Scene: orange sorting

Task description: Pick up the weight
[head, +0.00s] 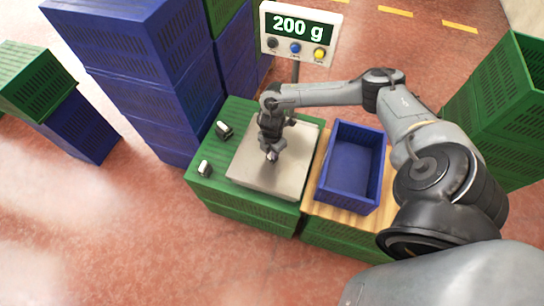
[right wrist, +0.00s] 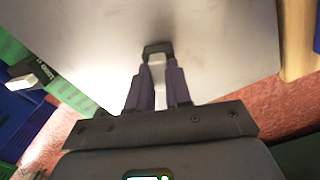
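A small metal weight with a dark end piece (right wrist: 158,47) is between the two fingers of my right gripper (right wrist: 157,85) in the right wrist view. The fingers press close on both its sides. In the head view my right gripper (head: 271,150) points down over the pale scale plate (head: 248,176), low and near its middle. I cannot tell whether the weight touches the plate. Two other weights stand on the green crate: one farther back (head: 223,130) and one nearer (head: 205,169). One of them also shows in the right wrist view (right wrist: 30,76). My left gripper is out of view.
The scale display (head: 297,32) reads 200 g. An empty blue crate (head: 350,190) stands on a wooden board right of the plate. Tall blue crate stacks (head: 150,75) rise behind left, and green crates (head: 500,110) stand at the right.

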